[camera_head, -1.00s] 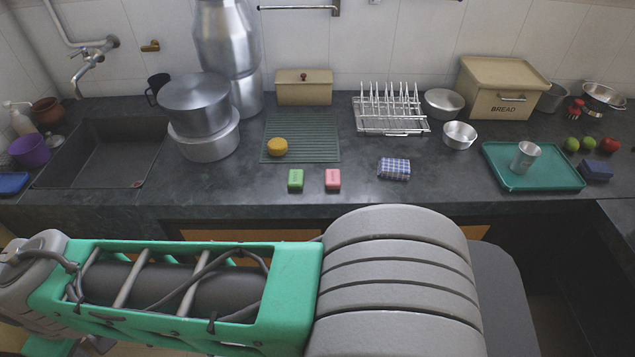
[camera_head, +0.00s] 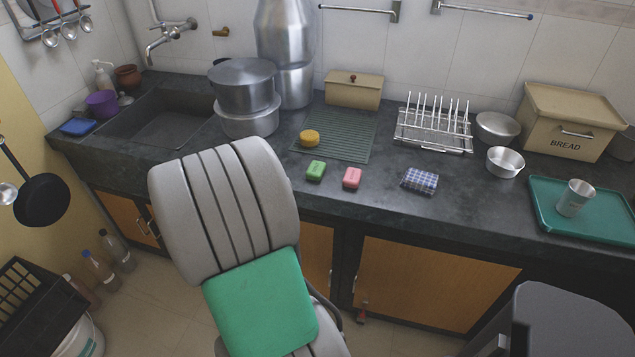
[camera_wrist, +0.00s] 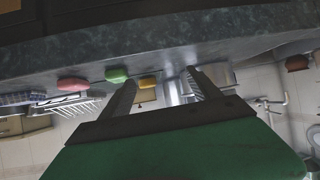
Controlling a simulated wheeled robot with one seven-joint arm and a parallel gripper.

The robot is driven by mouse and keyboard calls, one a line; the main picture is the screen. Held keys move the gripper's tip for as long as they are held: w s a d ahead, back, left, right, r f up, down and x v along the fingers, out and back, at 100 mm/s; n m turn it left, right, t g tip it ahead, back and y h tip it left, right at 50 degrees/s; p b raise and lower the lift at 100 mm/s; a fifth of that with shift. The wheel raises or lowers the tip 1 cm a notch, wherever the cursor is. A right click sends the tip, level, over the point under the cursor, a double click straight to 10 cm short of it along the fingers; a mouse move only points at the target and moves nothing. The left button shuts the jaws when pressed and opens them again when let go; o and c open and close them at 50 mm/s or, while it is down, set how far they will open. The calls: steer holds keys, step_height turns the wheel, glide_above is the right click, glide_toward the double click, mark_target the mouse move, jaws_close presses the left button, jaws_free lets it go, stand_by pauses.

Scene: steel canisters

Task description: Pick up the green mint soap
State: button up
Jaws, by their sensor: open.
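The green mint soap (camera_head: 316,170) lies on the dark counter (camera_head: 262,176) near its front edge, left of a pink soap (camera_head: 352,178). In the wrist view, which looks upside down, the green soap (camera_wrist: 117,76) shows between the pink soap (camera_wrist: 73,84) and a yellow round item (camera_wrist: 148,82). My gripper (camera_wrist: 158,80) is open and empty, its two fingers apart, with the soaps and counter some way beyond them. In the head view my arm stands in front of the counter, and the gripper itself is not visible there.
A yellow sponge-like item (camera_head: 309,137) sits on a ribbed green mat (camera_head: 358,136) behind the soaps. A checked cloth bundle (camera_head: 419,181) lies to the right. Steel pots (camera_head: 246,98) stand left. The counter directly around the green soap is clear.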

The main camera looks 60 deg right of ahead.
mark_target(316, 167)
steer(key=s+d+f+h, duration=0.1)
steer(key=s+d, duration=0.1)
steer(key=d, duration=0.1)
steer(key=s+d+m+g+h, duration=0.1)
steer(key=s+d, duration=0.1)
steer(key=s, duration=0.1)
steer(key=s+d+f+m+h, duration=0.1)
steer(key=s+d, duration=0.2)
steer(key=shift+d+f+b, duration=0.35)
steer(key=p+x, duration=0.1)
steer(key=x, duration=0.6)
steer(key=shift+d+r, duration=0.1)
steer(key=shift+r, duration=0.05)
steer(key=shift+c, duration=0.5)
steer(key=c, duration=1.4)
steer(key=shift+c, duration=0.3)
steer(key=shift+r, duration=0.15)
